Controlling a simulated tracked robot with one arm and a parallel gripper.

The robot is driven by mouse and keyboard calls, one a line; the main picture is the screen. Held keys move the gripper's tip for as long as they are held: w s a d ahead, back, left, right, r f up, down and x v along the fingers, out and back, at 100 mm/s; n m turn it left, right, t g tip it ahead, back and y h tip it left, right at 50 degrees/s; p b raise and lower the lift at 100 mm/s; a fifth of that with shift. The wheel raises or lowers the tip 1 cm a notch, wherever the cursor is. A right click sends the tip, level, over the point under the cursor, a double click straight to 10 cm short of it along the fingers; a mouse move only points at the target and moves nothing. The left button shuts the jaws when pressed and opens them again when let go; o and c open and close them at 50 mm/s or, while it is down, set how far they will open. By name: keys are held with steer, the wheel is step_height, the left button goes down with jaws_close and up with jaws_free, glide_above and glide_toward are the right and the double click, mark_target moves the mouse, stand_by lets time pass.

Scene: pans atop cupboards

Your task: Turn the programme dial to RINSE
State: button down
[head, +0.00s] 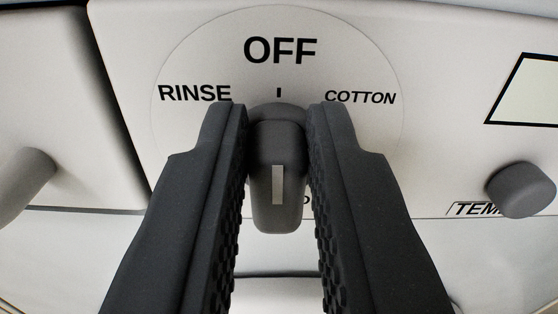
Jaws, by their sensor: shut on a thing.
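The programme dial (277,217) is a grey knob on a white round plate. Its raised grip stands upright in the picture, with a pale stripe on its lower part. OFF (280,50) is printed above it with a short black tick below the word. RINSE (195,93) is at upper left and COTTON (360,97) at upper right. A label below the dial is mostly hidden; one letter shows beside the right finger. My gripper (278,118) is shut on the dial, one black finger on each side of its grip.
A black-framed pale display (527,88) is at upper right. On the left, across a dark gap, a grey rounded knob or handle (22,186) sticks out.

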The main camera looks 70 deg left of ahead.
steer(key=shift+s+a, duration=0.2)
steer(key=shift+a, duration=0.05)
